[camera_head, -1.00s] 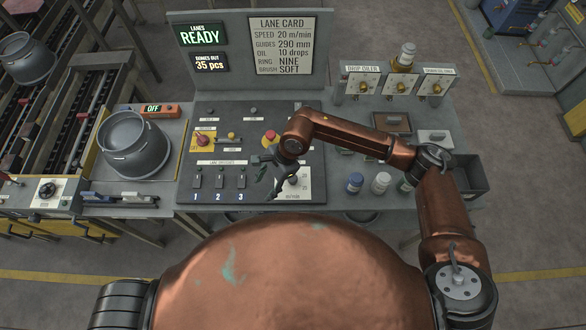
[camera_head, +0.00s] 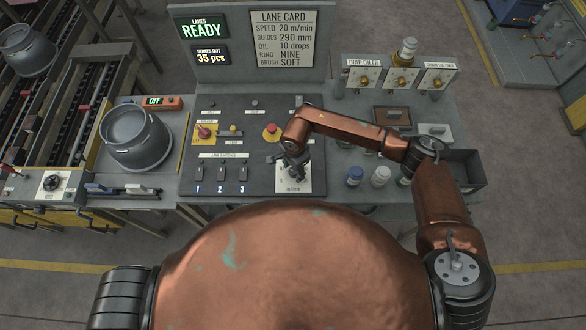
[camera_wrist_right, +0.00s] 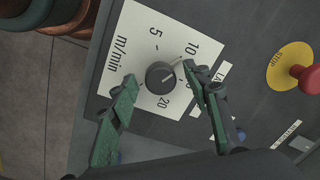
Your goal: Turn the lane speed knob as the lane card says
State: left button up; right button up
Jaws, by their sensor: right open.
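The lane speed knob (camera_wrist_right: 160,78) is dark and round, on a white dial plate (camera_wrist_right: 140,38) marked m/min. Its pale pointer line aims to the upper right, near the 10; the 15 is partly hidden by a finger. My right gripper (camera_wrist_right: 158,82) is open, with one green-tipped finger on each side of the knob, apparently apart from it. In the head view the right gripper (camera_head: 291,170) hangs over the white plate (camera_head: 294,187) and hides the knob. The lane card (camera_head: 284,40) reads speed 20 m/min. My left gripper is out of view.
A red stop button (camera_head: 271,131) sits just behind the gripper. Lane switches (camera_head: 220,174) are to its left and a red knob on yellow (camera_head: 204,132) farther left. Small bottles (camera_head: 380,176) stand to the right. A grey pot (camera_head: 135,138) is at the left.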

jog(key=shift+c, duration=0.6)
jog(key=c, duration=1)
